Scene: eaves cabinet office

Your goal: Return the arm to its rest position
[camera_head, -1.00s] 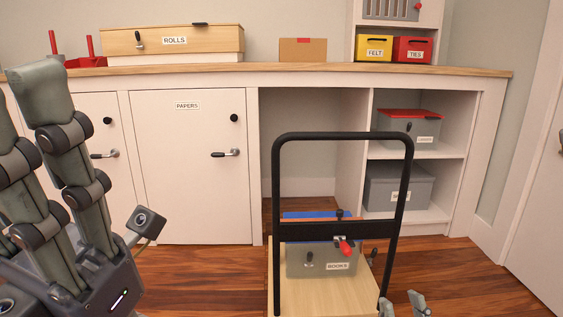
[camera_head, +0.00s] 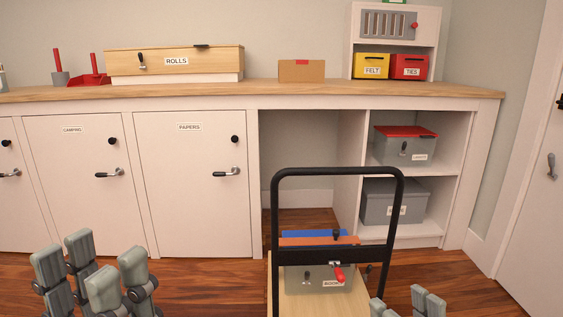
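My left gripper (camera_head: 93,274) is low at the bottom left, in front of the white cabinet doors. Its grey fingers point up and stand apart, with nothing between them. My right gripper (camera_head: 403,305) shows only as fingertips at the bottom edge, just right of the cart. Its tips are apart with no object between them; the rest of it is out of the picture.
A cart with a black handle (camera_head: 390,215) stands centre right, carrying a grey BOOKS box (camera_head: 310,277). Behind it are the wooden countertop (camera_head: 290,88), the PAPERS cabinet door (camera_head: 190,190) and open shelves. Wood floor is free right of the cart.

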